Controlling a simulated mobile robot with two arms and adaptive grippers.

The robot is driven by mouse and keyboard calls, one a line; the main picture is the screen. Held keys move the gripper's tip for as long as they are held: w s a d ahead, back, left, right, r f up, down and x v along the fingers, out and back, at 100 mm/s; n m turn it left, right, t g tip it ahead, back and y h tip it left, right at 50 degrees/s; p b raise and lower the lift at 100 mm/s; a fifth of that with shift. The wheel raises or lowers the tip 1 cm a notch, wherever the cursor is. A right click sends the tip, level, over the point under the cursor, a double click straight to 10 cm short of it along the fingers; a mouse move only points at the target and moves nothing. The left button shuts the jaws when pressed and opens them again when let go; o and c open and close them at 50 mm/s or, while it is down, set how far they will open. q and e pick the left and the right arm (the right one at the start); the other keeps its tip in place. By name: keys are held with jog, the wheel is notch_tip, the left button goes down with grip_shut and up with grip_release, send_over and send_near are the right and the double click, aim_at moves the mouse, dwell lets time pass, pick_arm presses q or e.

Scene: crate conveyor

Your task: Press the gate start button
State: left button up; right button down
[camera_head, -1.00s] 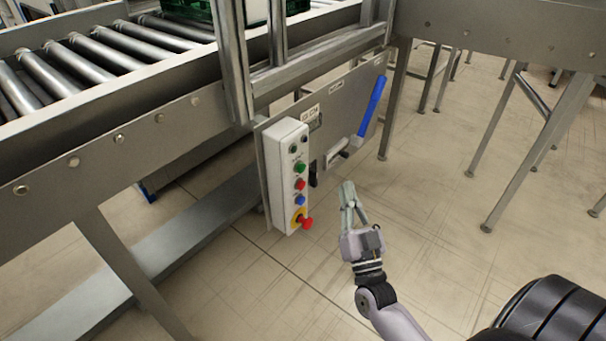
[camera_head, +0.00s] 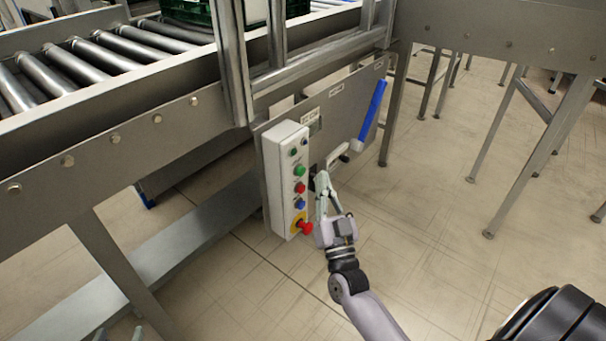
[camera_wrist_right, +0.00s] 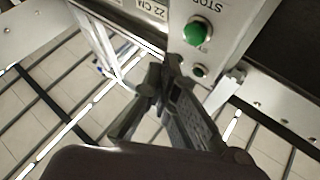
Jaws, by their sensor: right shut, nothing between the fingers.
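A white control box (camera_head: 283,190) hangs on the conveyor's side panel. On its face are a green button (camera_head: 299,170), a red button (camera_head: 299,187), a blue button (camera_head: 300,204) and a red mushroom knob (camera_head: 306,228) on yellow. Smaller lamps or buttons sit above them. My right gripper (camera_head: 321,176) is shut and empty, just right of the box, its tips apart from the buttons in the picture. In the right wrist view the green button (camera_wrist_right: 198,31) is upside down, beyond the dark fingers (camera_wrist_right: 165,75). Two grey tips at the bottom left of the head view may be my left gripper (camera_head: 120,334).
A blue lever (camera_head: 373,110) and a light handle (camera_head: 338,156) stick out from the panel (camera_head: 340,100) right of the box. The roller conveyor (camera_head: 110,60) runs above, carrying a green crate (camera_head: 190,10). Floor in front is clear.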

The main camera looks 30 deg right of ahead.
aim_at(302, 172)
pick_arm(q)
jog(key=shift+w+r, duration=0.15)
jog(key=shift+r, duration=0.15)
pick_arm(e)
jog(key=shift+w+a, duration=0.2)
jog(key=shift+w, duration=0.3)
jog(key=shift+w+a, duration=0.2)
jog(key=shift+w, duration=0.25)
jog(key=shift+w, duration=0.1)
dwell(0.4)
pick_arm(q)
jog(key=shift+s+f, duration=0.25)
jog(key=shift+f, duration=0.15)
pick_arm(e)
jog(key=shift+w+a, duration=0.15)
jog(key=shift+w, duration=0.15)
